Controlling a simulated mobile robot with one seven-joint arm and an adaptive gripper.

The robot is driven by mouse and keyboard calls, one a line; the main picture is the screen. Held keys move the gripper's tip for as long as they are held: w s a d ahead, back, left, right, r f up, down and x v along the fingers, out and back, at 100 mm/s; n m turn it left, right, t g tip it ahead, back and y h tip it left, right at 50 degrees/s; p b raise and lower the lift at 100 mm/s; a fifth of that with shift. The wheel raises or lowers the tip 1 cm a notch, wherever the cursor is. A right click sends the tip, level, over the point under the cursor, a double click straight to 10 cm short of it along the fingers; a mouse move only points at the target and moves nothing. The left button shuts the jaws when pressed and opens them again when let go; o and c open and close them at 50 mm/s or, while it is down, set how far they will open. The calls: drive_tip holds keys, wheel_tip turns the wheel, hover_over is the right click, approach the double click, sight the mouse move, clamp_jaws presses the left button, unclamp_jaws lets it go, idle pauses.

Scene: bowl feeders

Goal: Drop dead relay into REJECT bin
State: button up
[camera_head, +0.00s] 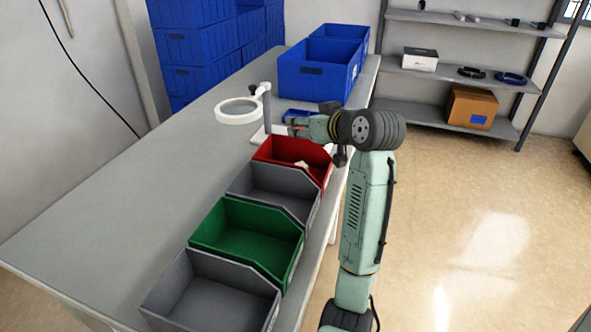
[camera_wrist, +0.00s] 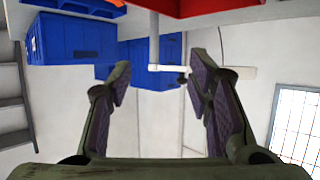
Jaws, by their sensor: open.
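The red bin (camera_head: 275,157) stands on the workbench, at the far end of a row of open bins. No lettering on it is readable. A small pale object (camera_head: 302,164) lies inside it; I cannot tell whether it is the relay. My gripper (camera_head: 294,128) is above the far side of the red bin, pointing left. In the wrist view my gripper (camera_wrist: 160,72) has its fingers spread with nothing between them. A red surface (camera_wrist: 225,10), likely the bin, crosses the top of that view. No relay is clearly identifiable.
Grey bins (camera_head: 230,192) and a green bin (camera_head: 205,232) continue the row nearer. A ring magnifier (camera_head: 226,119) and a small blue tray (camera_head: 290,114) are by my gripper. Large blue crates (camera_head: 305,80) stand behind. The bench's left part is clear.

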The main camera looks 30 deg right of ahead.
drive_tip(key=v, duration=1.2)
